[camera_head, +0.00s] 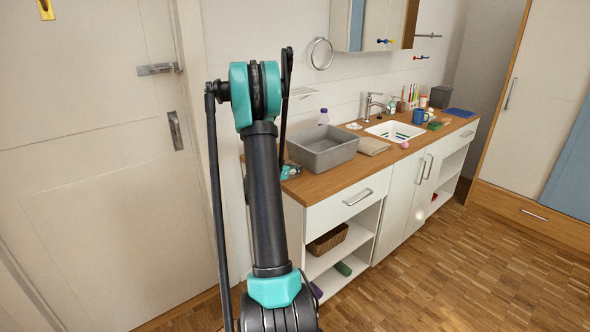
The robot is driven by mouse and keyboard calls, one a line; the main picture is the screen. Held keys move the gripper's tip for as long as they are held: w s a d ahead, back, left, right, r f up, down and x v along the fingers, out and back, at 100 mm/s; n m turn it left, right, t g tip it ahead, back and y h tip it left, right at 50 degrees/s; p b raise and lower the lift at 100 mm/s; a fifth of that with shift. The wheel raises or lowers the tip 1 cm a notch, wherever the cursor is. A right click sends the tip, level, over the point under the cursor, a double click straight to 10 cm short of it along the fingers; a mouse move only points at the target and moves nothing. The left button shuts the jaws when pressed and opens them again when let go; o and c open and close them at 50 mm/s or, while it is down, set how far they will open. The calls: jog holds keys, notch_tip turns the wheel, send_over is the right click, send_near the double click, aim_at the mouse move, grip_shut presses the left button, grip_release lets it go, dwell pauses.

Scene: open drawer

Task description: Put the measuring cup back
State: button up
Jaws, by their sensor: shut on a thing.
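I cannot make out a measuring cup in this view. My arm rises through the left middle of the picture and bends at the top. A small teal and grey piece of its far end shows behind the upright link, at the left end of the wooden counter (312,188). The gripper's fingers, and anything between them, are hidden behind my arm. The white drawer (345,202) under the counter's left part looks shut.
A grey basin (322,150) stands on the counter's left part, next to a folded beige cloth (373,146). The sink (395,131), a blue mug (419,117) and small items lie farther right. Open shelves below hold a wicker basket (327,239). The wooden floor (470,265) in front is clear.

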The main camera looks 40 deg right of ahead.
jog(key=o, duration=1.1)
jog(key=shift+c, duration=0.2)
jog(key=v, duration=1.2)
jog(key=s+a+f+n+y, duration=0.4)
jog(key=s+a+n+y, duration=0.2)
jog(key=s+a, duration=0.6)
jog(key=s+a+f+n+y, duration=0.4)
jog(key=s+a+n+y, duration=0.3)
jog(key=s+a, duration=0.6)
jog(key=a, duration=0.7)
jog(key=shift+s+a+f+n+g, duration=0.25)
jog(key=shift+s+a+n+g, duration=0.1)
jog(key=shift+n+g, duration=0.05)
